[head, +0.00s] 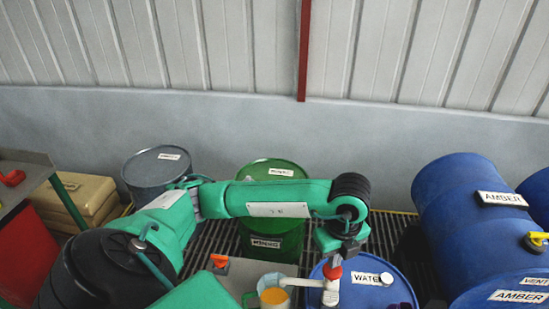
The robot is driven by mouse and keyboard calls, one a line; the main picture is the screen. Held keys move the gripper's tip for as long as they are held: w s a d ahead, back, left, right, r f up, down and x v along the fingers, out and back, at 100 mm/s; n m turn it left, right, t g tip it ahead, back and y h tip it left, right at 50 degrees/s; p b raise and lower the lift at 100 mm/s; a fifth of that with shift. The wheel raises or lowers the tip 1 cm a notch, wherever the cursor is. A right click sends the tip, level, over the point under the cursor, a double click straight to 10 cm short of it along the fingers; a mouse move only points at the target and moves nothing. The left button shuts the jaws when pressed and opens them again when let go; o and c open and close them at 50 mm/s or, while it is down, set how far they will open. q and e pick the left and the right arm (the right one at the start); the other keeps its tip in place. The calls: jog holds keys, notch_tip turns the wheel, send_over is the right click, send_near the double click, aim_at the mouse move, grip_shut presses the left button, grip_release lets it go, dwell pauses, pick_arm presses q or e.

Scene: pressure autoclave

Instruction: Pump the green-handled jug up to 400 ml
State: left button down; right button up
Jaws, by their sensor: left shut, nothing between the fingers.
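The green-handled jug (272,283) stands at the bottom centre, with its green handle (248,299) on its left side. Something orange-yellow shows at its front; I cannot read a level or any scale. A white hand pump (330,297) with a red top (333,272) stands on the blue drum marked WATER (378,297). Its white spout (300,282) reaches left over the jug. My left gripper (336,260) is shut and empty, pointing down right at the red top; whether it touches is unclear. My right gripper is out of view.
A green drum (270,170) and a grey drum (157,168) stand behind my left arm. Blue drums marked AMBER (455,195) lie at the right, one with a yellow tap (538,240). A small orange-red item (219,261) sits left of the jug.

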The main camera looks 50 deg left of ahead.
pick_arm(q)
notch_tip(320, 180, up, 6)
jog(key=p, duration=0.3)
jog(key=shift+p, duration=0.35)
dwell(0.6)
